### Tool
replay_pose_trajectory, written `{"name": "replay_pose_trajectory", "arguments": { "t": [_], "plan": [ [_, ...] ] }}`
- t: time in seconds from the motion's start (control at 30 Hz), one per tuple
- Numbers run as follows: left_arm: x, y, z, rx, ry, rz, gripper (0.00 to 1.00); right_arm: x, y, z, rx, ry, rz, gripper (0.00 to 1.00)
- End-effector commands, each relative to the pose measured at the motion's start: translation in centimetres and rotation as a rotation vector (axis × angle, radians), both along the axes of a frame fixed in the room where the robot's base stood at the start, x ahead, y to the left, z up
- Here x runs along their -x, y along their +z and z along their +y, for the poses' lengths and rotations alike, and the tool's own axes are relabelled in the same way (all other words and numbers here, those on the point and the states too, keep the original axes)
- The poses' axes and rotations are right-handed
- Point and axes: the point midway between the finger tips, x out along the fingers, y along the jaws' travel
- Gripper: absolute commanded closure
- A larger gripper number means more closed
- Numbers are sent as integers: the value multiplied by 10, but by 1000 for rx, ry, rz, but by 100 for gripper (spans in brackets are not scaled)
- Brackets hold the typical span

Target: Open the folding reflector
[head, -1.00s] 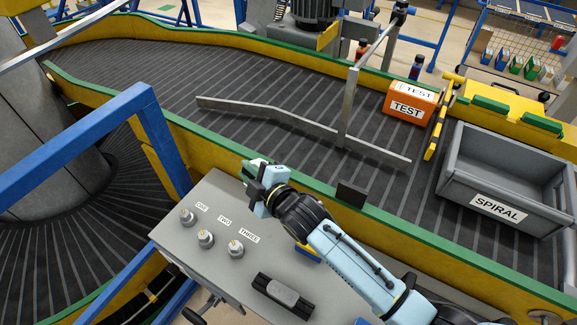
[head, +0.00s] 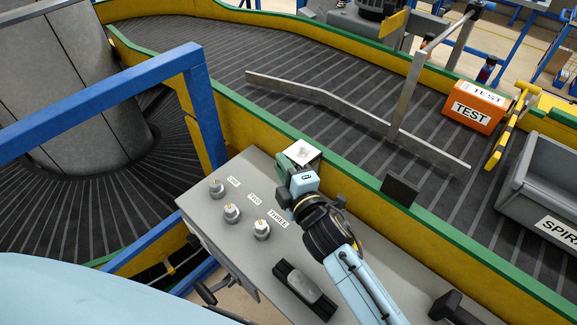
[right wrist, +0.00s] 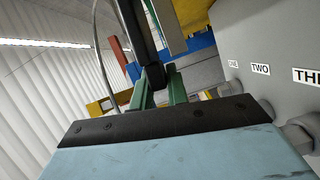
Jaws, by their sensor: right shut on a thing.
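A small square plate with a pale face, apparently the folding reflector (head: 303,151), shows at the conveyor's near edge in the head view. My right gripper (head: 297,166) is at this plate, above the back of the grey control box, and hides part of it. In the right wrist view the green fingers of my right gripper (right wrist: 160,90) are shut on a dark narrow part (right wrist: 153,74), seen edge-on. The exact fold angle cannot be told. My left gripper is not in view.
A dark square plate (head: 400,190) stands on the conveyor edge right of my gripper. The control box (head: 240,245) carries several knobs. A metal guide bar (head: 320,97), an orange TEST box (head: 474,107) and a grey SPIRAL bin (head: 545,180) are on the belt. A blue frame (head: 100,100) is at left.

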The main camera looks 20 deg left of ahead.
Motion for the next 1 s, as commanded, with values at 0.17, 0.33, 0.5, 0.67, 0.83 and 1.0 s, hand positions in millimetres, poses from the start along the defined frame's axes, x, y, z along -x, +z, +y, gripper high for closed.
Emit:
{"name": "replay_pose_trajectory", "arguments": {
  "t": [0.17, 0.33, 0.5, 0.67, 0.83, 1.0],
  "plan": [
    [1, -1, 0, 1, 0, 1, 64, 2, -9, -1, 8, -3, 20, 100],
    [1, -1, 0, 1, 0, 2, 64, 2, -10, -2, 10, -4, 21, 100],
    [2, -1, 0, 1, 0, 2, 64, 1, -8, -2, 8, -4, 19, 66],
    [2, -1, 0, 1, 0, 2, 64, 1, -6, -1, 6, -3, 14, 64],
    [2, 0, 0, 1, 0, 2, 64, 2, -5, -3, 5, -3, 10, 64],
    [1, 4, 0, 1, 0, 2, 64, 13, -3, -15, 4, -3, 11, 64]
  ]
}}
